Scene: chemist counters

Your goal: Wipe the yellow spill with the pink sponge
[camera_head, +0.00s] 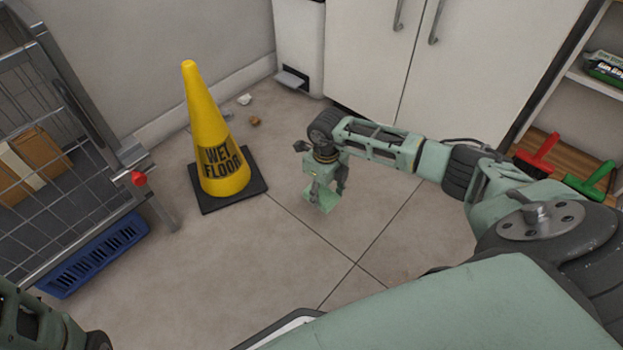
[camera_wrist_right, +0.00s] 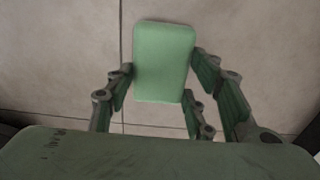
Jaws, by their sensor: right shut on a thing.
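My right gripper (camera_head: 324,186) reaches down over the tiled floor, right of the yellow cone. It is shut on a green block like a sponge (camera_head: 328,204), which also shows between its fingers in the right wrist view (camera_wrist_right: 164,62). The block looks green, not pink, and I see no pink sponge. I cannot tell whether the block touches the floor. No yellow spill shows in either view. My left gripper is out of view; only part of my left arm shows at the lower left.
A yellow "WET FLOOR" cone (camera_head: 207,120) stands on a black base. Small debris (camera_head: 254,121) lies behind it. A wire cage cart (camera_head: 60,150) and blue grate (camera_head: 95,255) are at the left. White cabinets (camera_head: 380,60) close the back. Red (camera_head: 538,155) and green (camera_head: 590,184) handled tools sit right.

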